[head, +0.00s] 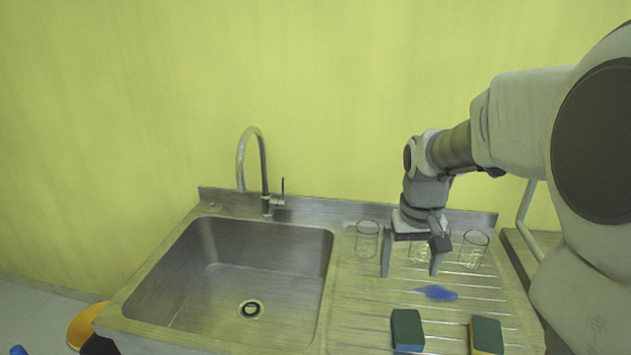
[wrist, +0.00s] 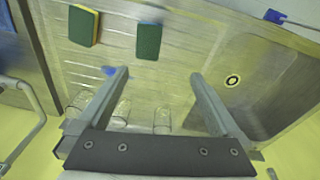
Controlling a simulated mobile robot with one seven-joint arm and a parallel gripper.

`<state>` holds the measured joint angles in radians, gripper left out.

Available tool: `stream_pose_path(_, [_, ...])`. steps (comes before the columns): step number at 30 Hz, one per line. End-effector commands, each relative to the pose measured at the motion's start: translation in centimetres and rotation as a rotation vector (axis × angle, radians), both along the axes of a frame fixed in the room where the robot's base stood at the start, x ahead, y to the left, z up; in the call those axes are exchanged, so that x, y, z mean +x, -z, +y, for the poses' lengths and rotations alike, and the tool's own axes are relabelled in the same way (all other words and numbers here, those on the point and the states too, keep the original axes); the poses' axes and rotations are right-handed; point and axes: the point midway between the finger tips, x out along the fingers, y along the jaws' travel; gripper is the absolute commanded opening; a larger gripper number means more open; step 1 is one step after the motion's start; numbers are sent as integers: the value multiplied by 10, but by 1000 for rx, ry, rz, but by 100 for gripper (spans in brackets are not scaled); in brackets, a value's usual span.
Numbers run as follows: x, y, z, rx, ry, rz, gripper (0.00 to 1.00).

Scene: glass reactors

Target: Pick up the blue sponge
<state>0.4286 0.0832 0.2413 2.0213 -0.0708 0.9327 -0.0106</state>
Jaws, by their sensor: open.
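The blue sponge (head: 407,330) lies on the ribbed drainboard near the front edge in the head view; its top is dark green and its lower side is blue. In the wrist view it also shows (wrist: 149,41), beyond the fingertips. My gripper (head: 410,272) is open and empty, pointing down above the drainboard, farther back than the sponge and apart from it. Both fingers of my gripper (wrist: 158,75) show spread in the wrist view. A second sponge (head: 487,335), green with a yellow lower side, lies to the right.
Several things share the drainboard: a small blue item (head: 437,292) behind the sponges, and glasses at the back, one left (head: 367,240), one behind my gripper (head: 420,252), one right (head: 474,250). The sink basin (head: 215,285) with its faucet (head: 262,170) is to the left.

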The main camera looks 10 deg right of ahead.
Motion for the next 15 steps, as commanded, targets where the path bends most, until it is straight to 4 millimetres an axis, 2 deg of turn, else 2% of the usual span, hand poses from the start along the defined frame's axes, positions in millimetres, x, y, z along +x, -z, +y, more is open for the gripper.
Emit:
stream_pose_path(1, [7, 6, -10, 12, 15, 27, 100])
stream_pose_path(6, [20, 25, -32, 42, 41, 77, 100])
stream_pose_path(11, [25, 35, -42, 57, 52, 96, 100])
stream_pose_path(15, [25, 52, -43, 61, 54, 102, 100])
